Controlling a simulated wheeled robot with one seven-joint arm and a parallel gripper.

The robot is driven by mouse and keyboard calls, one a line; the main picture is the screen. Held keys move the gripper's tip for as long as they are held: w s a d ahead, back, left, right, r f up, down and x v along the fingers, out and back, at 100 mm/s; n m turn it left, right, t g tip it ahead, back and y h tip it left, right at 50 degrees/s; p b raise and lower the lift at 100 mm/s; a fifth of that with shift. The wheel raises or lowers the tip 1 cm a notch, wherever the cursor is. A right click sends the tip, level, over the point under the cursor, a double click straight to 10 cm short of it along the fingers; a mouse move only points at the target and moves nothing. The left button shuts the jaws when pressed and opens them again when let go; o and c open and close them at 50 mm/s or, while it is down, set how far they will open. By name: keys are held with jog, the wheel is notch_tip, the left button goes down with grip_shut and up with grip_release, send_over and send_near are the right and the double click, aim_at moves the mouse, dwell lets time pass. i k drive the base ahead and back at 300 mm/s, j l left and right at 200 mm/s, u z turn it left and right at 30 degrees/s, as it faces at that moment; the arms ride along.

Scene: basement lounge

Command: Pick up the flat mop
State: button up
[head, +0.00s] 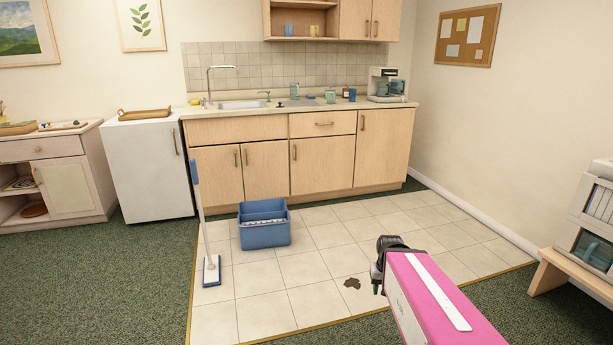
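The flat mop (203,230) stands upright on the left part of the tiled floor. It has a blue grip at the top, a pale pole and a small flat head with blue edging resting on the tiles. My gripper (377,281) is at the end of my pink arm at the lower right, well to the right of the mop and apart from it. The gripper is dark and small in the view, and its fingers are not clear enough to tell their opening.
A blue bucket (264,236) stands on the tiles right of the mop. A brown stain (352,283) lies just left of my gripper. Wooden cabinets (265,168) and a white fridge (150,175) line the back. A low bench (560,268) is at right. Front carpet is clear.

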aim_at(212, 266)
jog(key=i+l+u, duration=0.25)
jog(key=i+u, duration=0.15)
jog(key=i+l+u, duration=0.8)
jog(key=l, duration=0.25)
jog(key=i, duration=0.1)
